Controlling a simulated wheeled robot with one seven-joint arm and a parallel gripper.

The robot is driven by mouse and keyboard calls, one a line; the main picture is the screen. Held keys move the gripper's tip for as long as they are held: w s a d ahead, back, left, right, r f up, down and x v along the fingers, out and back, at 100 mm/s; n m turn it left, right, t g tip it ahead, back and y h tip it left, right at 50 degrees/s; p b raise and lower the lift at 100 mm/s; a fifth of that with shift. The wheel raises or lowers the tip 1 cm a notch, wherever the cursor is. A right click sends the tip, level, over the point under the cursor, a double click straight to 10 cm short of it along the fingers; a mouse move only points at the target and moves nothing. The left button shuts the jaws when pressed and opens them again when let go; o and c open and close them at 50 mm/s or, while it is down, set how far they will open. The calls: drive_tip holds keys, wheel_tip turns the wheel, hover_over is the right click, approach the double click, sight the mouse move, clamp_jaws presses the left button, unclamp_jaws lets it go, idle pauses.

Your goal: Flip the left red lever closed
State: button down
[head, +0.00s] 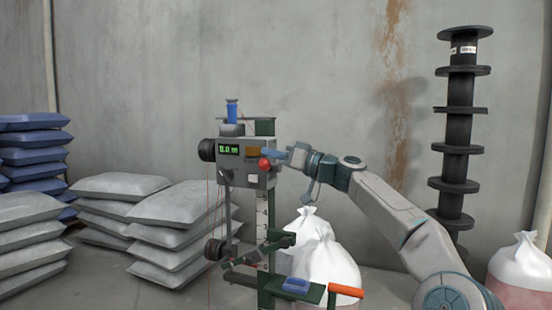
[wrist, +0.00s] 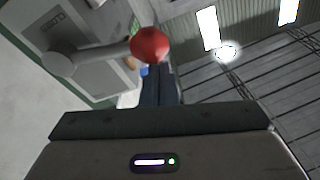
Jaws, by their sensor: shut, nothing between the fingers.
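The red lever knob (head: 265,163) is on the front of the grey machine head (head: 258,146), near its right side. In the wrist view the red knob (wrist: 150,45) is close up, at the end of a grey lever arm (wrist: 98,54) that runs left to a round pivot. My gripper (head: 277,156) is at the machine head's right side, beside the knob. In the wrist view my gripper (wrist: 158,90) is shut and empty, with its fingers just below the knob. I cannot tell whether they touch it.
The machine has a green display (head: 229,149) and an orange-handled part (head: 346,291) low on the right. Grey sacks (head: 175,225) and blue sacks (head: 35,150) are stacked at left. White bags (head: 325,262) stand behind the machine. A tall black spool stack (head: 460,115) stands at right.

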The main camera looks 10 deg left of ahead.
sight(270, 141)
drive_tip(key=shift+s+a+f, duration=0.1)
drive_tip(key=shift+s+f, duration=0.1)
drive_tip(key=shift+f, duration=0.15)
drive_tip(key=shift+f, duration=0.15)
idle(0.3)
drive_tip(key=r+p, duration=0.1)
drive_tip(key=r, duration=0.1)
drive_tip(key=r+p, duration=0.2)
drive_tip(key=shift+w+a+r+p, duration=0.1)
drive_tip(key=shift+w+p, duration=0.1)
drive_tip(key=shift+p, duration=0.1)
drive_tip(key=b+v, duration=0.2)
drive_tip(key=v, duration=0.8)
drive_tip(key=shift+w, duration=0.2)
